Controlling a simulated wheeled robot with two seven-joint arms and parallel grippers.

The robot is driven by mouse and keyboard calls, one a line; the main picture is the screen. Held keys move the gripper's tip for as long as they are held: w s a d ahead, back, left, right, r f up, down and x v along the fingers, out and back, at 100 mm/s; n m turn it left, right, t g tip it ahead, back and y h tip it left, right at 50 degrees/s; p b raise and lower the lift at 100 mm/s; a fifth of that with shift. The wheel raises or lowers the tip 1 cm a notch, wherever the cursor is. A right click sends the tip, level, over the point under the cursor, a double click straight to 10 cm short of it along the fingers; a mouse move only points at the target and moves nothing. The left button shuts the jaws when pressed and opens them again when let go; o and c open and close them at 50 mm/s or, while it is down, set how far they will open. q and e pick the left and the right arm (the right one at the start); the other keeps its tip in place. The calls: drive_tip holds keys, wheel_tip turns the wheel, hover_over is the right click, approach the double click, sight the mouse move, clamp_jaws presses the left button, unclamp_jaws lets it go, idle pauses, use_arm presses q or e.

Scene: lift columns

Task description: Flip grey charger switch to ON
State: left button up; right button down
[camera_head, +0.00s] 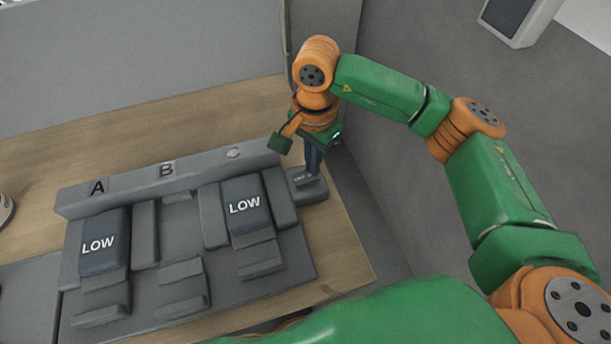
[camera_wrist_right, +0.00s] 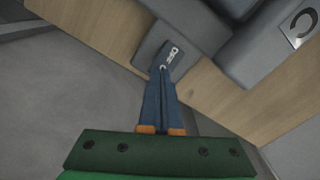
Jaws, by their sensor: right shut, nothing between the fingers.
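The grey charger switch (camera_head: 311,190) is a small grey block at the right end of the table, beside the column holder. In the right wrist view the charger switch (camera_wrist_right: 150,42) carries a dark plate with pale lettering, too small to read surely. My right gripper (camera_head: 313,174) points down onto it, fingers together and empty. In the right wrist view the right gripper (camera_wrist_right: 162,70) has its blue fingertips at the plate's near edge, by a small pale spot. They look to be touching or just above it; I cannot tell which. The switch's exact position is partly hidden by the fingertips.
The grey holder (camera_head: 222,162) has slots marked A, B and C. Dark blocks marked LOW stand in A (camera_head: 103,243) and C (camera_head: 246,204); the B slot (camera_head: 180,235) is empty. A grey wall (camera_head: 400,190) stands close right of the wooden table (camera_head: 340,255).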

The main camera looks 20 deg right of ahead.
drive_tip(key=shift+f+b, duration=0.45)
drive_tip(key=shift+f, duration=0.05)
wheel_tip(320, 180, up, 7)
drive_tip(key=p, duration=0.4)
drive_tip(key=shift+r+p, duration=0.15)
drive_tip(key=shift+p, duration=0.25)
